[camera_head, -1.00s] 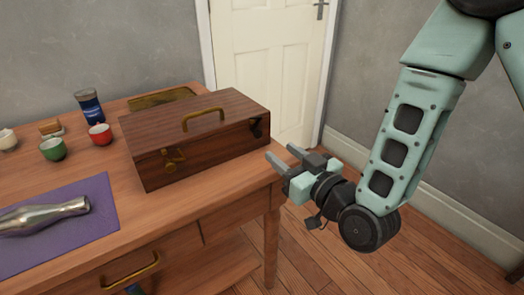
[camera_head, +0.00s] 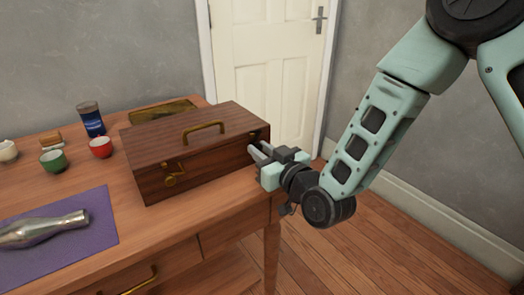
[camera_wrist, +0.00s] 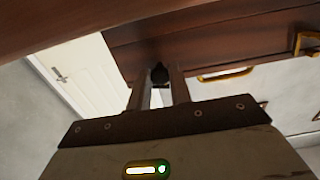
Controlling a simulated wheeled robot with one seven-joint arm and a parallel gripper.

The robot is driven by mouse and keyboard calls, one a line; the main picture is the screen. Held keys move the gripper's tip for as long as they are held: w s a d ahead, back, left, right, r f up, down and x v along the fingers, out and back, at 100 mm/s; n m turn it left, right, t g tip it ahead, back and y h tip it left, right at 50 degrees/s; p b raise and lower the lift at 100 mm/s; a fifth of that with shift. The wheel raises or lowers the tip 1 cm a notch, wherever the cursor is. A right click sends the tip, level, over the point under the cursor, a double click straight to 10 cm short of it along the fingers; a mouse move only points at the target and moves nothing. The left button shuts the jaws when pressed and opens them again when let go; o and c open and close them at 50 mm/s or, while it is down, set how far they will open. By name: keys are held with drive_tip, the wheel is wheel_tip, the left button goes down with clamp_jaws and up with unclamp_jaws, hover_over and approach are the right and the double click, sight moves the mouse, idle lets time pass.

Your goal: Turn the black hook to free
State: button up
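The dark wooden box (camera_head: 160,150) stands on the table with its lid shut, a brass handle on top and a brass latch (camera_head: 170,180) on its front. The black hook (camera_head: 253,137) is on the box's right side, near the upper edge. My gripper (camera_head: 258,151) is at that right side, its two fingers apart and pointing at the hook. In the wrist view the black hook (camera_wrist: 159,73) shows between the two fingertips (camera_wrist: 158,92), with nothing clamped. Whether a finger touches the hook I cannot tell.
The wooden table (camera_head: 120,225) also carries a green cup (camera_head: 53,160), a red cup (camera_head: 101,147), a dark blue can (camera_head: 90,119) and a metal vase (camera_head: 45,230) on a purple mat (camera_head: 95,235). Open floor lies right of the table, before the white door (camera_head: 268,70).

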clamp_jaws()
drive_tip(key=m+b, duration=0.1)
drive_tip(key=m, duration=0.2)
drive_tip(key=shift+f, duration=0.1)
drive_tip(key=m, duration=0.3)
drive_tip(key=shift+m+b, duration=0.3)
drive_tip(key=m, duration=0.6)
drive_tip(key=shift+m, duration=0.3)
drive_tip(key=o, duration=0.7)
unclamp_jaws()
